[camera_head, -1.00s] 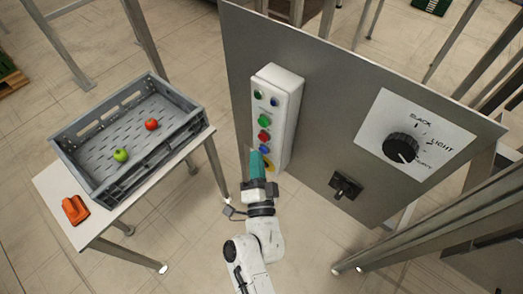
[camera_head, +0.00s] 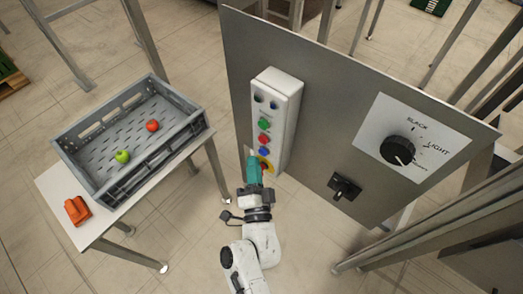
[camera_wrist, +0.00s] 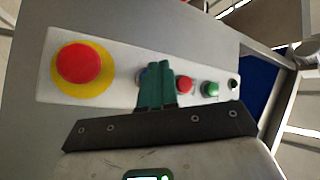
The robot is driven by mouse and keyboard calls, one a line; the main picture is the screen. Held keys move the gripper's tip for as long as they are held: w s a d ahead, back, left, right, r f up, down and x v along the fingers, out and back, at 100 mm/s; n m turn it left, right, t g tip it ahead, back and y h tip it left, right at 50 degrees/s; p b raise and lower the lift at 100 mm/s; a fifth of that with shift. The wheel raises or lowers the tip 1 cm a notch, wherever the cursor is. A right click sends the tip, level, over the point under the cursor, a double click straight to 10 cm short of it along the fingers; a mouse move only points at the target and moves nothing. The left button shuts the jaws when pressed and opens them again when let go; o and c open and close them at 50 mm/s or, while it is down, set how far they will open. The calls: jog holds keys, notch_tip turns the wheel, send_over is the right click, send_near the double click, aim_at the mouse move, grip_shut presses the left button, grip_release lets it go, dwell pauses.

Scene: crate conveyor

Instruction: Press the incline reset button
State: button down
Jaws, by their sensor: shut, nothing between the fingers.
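A white button box (camera_head: 288,105) is mounted on the grey panel. It carries a green button (camera_head: 263,123), a red button (camera_head: 264,138), a blue button (camera_head: 264,150) and a red stop button with a yellow ring (camera_head: 265,166). I cannot read which is the incline reset. My gripper (camera_head: 252,160), with green fingers, is shut and empty just left of the box's lower end. In the wrist view, the fingers (camera_wrist: 157,72) mostly hide the blue button (camera_wrist: 141,76), between the stop button (camera_wrist: 78,63) and the red button (camera_wrist: 185,85). I cannot tell whether they touch it.
A black dial (camera_head: 397,150) on a white plate and a black switch (camera_head: 344,186) are on the panel to the right. A grey crate (camera_head: 178,142) with a green apple and a red one stands on a table at left, beside an orange object (camera_head: 77,210).

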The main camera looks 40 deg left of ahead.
jog(key=shift+s, duration=0.1)
jog(key=shift+s+a+p, duration=0.2)
jog(key=shift+s+p, duration=1.1)
jog(key=shift+s, duration=1.15)
jog(key=w+d+f+n+g+h+p, duration=0.1)
jog(key=w+d+f+n+g+h, duration=0.2)
jog(key=d, duration=1.1)
jog(key=d+f+n+g+h+p, duration=0.1)
jog(key=d+n+g+h, duration=0.3)
jog(key=d, duration=0.9)
jog(key=s+d+r+m+g+h, duration=0.2)
jog(key=s+d+g+h, duration=0.1)
jog(key=s+d, duration=0.6)
jog(key=s+d+r+m+g+h, duration=0.1)
jog(key=s+d+g+h, duration=0.2)
jog(key=s+d, duration=0.6)
jog(key=d+g, duration=0.1)
jog(key=d, duration=0.4)
jog(key=shift+r+m+g, duration=0.35)
jog(key=shift+m+g, duration=0.05)
